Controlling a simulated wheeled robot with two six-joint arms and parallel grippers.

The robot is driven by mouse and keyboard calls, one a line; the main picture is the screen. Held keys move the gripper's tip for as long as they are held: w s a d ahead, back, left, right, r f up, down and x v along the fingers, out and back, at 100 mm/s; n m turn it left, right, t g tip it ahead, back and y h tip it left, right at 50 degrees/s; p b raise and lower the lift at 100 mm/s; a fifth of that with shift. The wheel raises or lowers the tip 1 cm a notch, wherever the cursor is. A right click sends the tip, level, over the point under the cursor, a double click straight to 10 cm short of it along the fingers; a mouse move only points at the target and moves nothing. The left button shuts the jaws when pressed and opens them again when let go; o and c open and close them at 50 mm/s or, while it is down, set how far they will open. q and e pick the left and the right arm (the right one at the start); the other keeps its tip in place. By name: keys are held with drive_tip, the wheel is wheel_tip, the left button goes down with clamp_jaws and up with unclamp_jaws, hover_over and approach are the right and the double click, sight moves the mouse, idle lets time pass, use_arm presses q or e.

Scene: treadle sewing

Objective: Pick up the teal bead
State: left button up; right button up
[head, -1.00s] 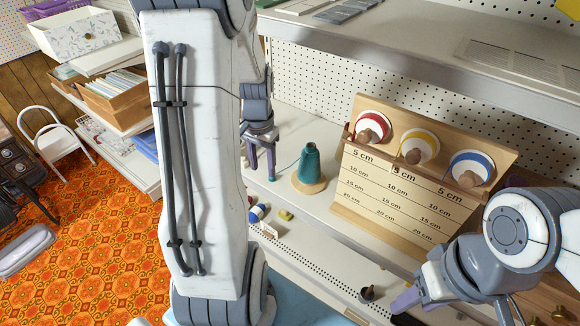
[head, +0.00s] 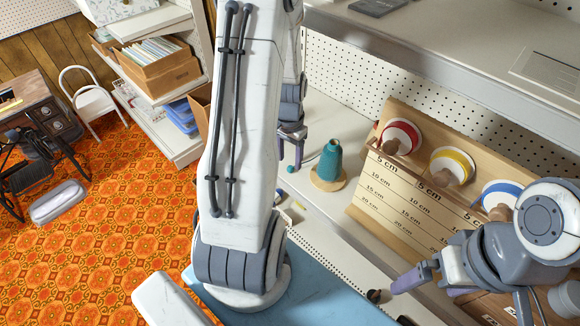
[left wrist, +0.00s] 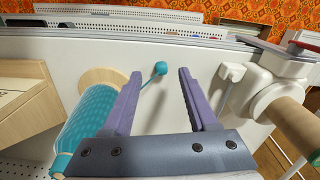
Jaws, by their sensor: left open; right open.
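The teal bead (left wrist: 160,68) is a small round ball on the pale shelf, with a thin teal thread running from it. In the head view the bead (head: 291,169) shows small just below my left fingertips. My left gripper (head: 290,161) is open and points down at the shelf. In the left wrist view the bead appears between the tips of my left gripper (left wrist: 160,74), slightly beyond them; whether they touch it I cannot tell. My right gripper (head: 430,288) is open at the lower right, far from the bead.
A teal thread cone (head: 330,162) on a wooden base stands close to the right of my left gripper. A wooden rack (head: 420,185) with red, yellow and blue spools stands further right. In the left wrist view a white fixture (left wrist: 268,88) with a tan spool is at the right.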

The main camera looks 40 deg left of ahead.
sight(290, 168)
use_arm(q)
drive_tip(key=shift+w+a+f+p, duration=0.15)
drive_tip(key=shift+f+p, duration=0.3)
drive_tip(key=shift+f, duration=1.45)
clamp_jaws()
drive_tip(key=shift+r, duration=0.15)
